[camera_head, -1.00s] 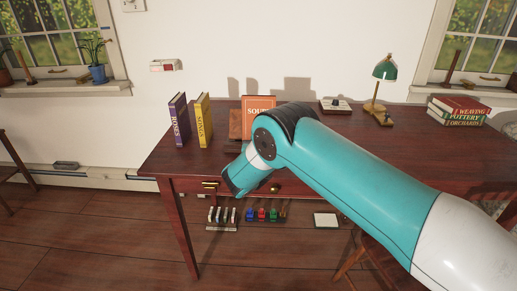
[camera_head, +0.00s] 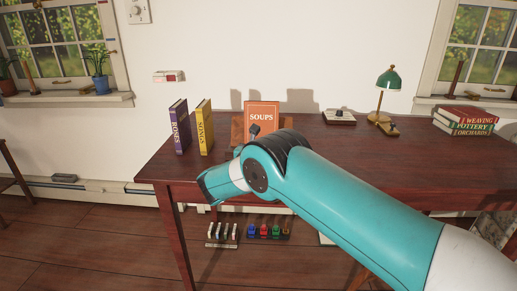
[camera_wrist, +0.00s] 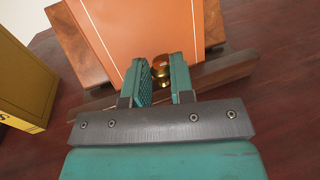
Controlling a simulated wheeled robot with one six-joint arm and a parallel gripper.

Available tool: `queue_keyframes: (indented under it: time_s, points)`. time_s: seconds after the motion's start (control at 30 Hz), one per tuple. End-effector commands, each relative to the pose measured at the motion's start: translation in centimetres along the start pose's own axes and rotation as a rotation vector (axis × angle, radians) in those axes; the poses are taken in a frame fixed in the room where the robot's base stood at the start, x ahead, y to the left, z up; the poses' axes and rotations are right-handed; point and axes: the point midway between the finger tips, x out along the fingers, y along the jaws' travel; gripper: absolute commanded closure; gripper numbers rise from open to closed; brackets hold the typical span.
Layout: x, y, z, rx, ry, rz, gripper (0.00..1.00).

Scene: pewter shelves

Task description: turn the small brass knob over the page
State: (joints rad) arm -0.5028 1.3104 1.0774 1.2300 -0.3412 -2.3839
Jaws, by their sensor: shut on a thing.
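The small brass knob (camera_wrist: 160,68) sits at the front of the wooden stand, before the orange cover. My gripper (camera_wrist: 163,78) has one finger on each side of it and is shut on it; the fingers partly hide it. The orange SOUPS book (camera_head: 261,116) leans upright on the wooden book stand (camera_head: 237,127) at the back of the desk. It also fills the top of the wrist view (camera_wrist: 140,35). In the head view my arm hides the knob and the stand's lower part.
A yellow book (camera_head: 204,128) and a purple book (camera_head: 180,127) stand left of the stand. A green lamp (camera_head: 387,80), a small box (camera_head: 339,117) and stacked books (camera_head: 462,116) are to the right. The desk's right half (camera_head: 400,155) is mostly clear.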

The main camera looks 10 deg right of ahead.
Motion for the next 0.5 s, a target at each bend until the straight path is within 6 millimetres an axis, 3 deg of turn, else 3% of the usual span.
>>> queue_keyframes:
  time_s: [0.07,0.1,0.17,0.5]
  points:
    - [-0.03,0.10,0.11,0.002,-0.001,0.003,1.00]
    - [-0.03,0.11,0.11,0.002,-0.002,0.003,0.68]
    - [-0.02,0.09,0.10,0.001,-0.002,0.003,0.55]
    - [-0.20,0.01,0.04,-0.001,0.000,0.001,0.52]
